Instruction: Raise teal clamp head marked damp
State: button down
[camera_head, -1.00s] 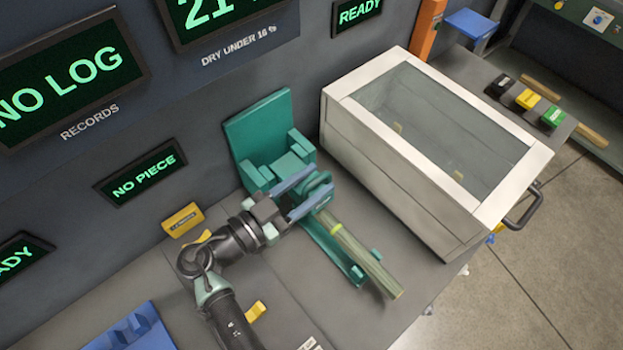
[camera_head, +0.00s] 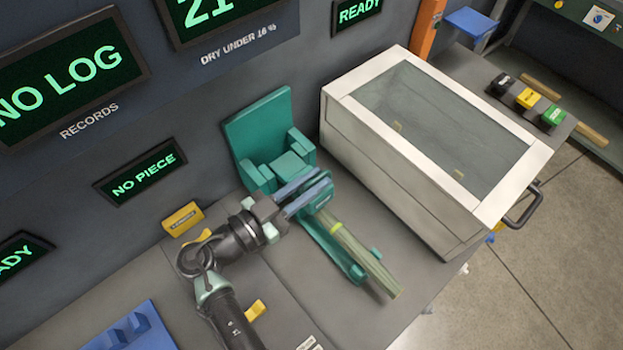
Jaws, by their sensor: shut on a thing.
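The teal clamp (camera_head: 258,130) stands against the back wall, with a tall back plate and a long base running toward the front right. Its teal clamp head (camera_head: 321,192) sits between the blue fingers of my gripper (camera_head: 312,194), which are shut on it. The fingers cover much of the head, and I cannot read its marking. A pale wooden piece (camera_head: 362,258) with a yellow-green band lies along the clamp base, its near end beyond the base. Whether the head touches the wood is hidden.
A white box with a glass top (camera_head: 420,170) stands close on the right, with a dark handle (camera_head: 524,207). A yellow block (camera_head: 183,219) is by the wall on the left. A blue holder (camera_head: 130,328) lies front left. The grey bench between is mostly clear.

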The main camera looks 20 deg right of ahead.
jog(key=shift+w+a+r, duration=0.1)
jog(key=shift+w+r, duration=0.05)
jog(key=shift+r, duration=0.05)
dwell(0.7)
jog(key=shift+w+a+r+n+b, duration=0.15)
jog(key=shift+w+r+n+b, duration=0.15)
jog(key=shift+w+r+n, duration=0.45)
jog(key=w+a+r+n+b, duration=0.3)
jog(key=w+a+n+b, duration=0.1)
jog(key=w+n+b, duration=0.4)
jog(key=shift+w+n, duration=0.75)
jog(key=shift+w, duration=0.5)
jog(key=c, duration=0.8)
grip_release()
jog(key=shift+c, duration=0.2)
jog(key=shift+r, duration=0.15)
